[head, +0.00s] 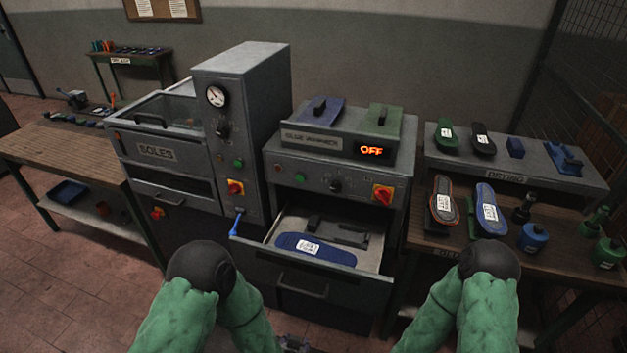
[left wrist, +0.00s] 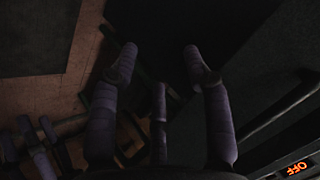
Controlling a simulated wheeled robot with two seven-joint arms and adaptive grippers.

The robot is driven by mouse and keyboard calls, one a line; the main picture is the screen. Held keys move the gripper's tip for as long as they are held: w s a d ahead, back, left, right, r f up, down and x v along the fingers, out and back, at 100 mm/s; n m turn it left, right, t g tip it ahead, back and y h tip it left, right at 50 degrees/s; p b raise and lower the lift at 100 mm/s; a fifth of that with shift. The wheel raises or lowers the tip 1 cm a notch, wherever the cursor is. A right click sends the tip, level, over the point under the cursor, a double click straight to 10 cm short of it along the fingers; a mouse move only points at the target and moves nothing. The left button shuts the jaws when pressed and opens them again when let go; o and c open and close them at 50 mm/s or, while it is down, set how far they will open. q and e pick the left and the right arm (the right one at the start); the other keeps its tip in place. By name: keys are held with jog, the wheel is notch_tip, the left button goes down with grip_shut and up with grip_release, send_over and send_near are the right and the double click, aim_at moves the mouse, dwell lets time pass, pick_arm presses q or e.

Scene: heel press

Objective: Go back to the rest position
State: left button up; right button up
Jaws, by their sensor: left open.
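My left gripper (left wrist: 160,68) shows in the left wrist view with its purple-grey fingers spread apart and nothing between them. The space beyond the fingertips is dark. In the head view both my green arms rise from the bottom edge, bent at dark round joints, and neither gripper can be made out clearly. The glue warmer (head: 340,172) has a lit OFF display, which also shows in the left wrist view (left wrist: 298,168). Its drawer (head: 312,287) stands open below. A blue sole (head: 316,249) with a white label lies in the drawer beside dark blocks.
The grey SOLES press (head: 240,120) stands left of the warmer. A wooden bench (head: 65,152) is at far left. On the right, a drying rack (head: 510,178) holds shoe parts above a bench with labelled soles and bottles. The open drawer juts out toward me.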

pick_arm(q)
jog(key=s+a+f+n+g+h, duration=0.3)
jog(key=s+f+n+g, duration=0.5)
jog(key=s+n, duration=0.3)
jog(key=shift+s+a+f, duration=0.3)
jog(key=shift+s+a, duration=0.35)
jog(key=shift+a, duration=0.05)
